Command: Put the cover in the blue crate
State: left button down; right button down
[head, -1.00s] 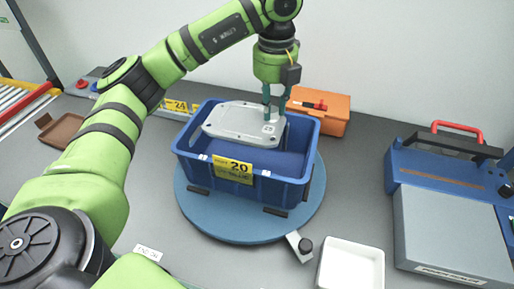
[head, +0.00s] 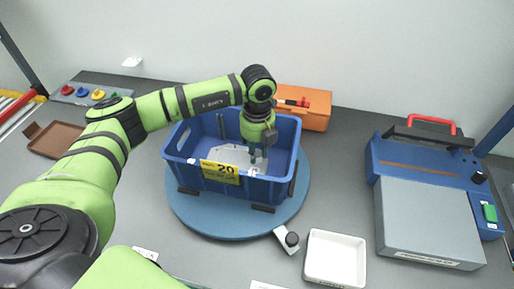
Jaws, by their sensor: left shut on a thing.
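The grey metal cover (head: 229,153) is down inside the blue crate (head: 268,188), below the level of its rim. The crate's front wall, with a yellow label marked 20, hides the cover's near part. My left gripper (head: 258,158) reaches down into the crate and is shut on the cover near its right end. Whether the cover touches the crate floor cannot be told. My right gripper is not in view.
The crate stands on a round blue turntable (head: 207,219). An orange box (head: 318,112) is behind it. A white tray (head: 335,258) and a small grey clamp (head: 286,240) are in front. A blue-grey machine (head: 425,210) stands at right, a brown tray (head: 60,139) at left.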

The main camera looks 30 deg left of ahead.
pick_arm(q)
jog(key=shift+d+f, duration=0.1)
jog(key=shift+f, duration=0.1)
jog(key=c, duration=1)
grip_release()
jog(key=shift+r, duration=0.1)
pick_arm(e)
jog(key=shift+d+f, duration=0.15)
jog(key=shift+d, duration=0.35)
pick_arm(q)
jog(key=shift+r, duration=0.3)
notch_tip(320, 180, up, 12)
jog(key=b, duration=0.3)
jog(key=shift+b, duration=0.4)
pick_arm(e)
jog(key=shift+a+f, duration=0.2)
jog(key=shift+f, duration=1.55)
pick_arm(q)
jog(key=shift+f, duration=0.1)
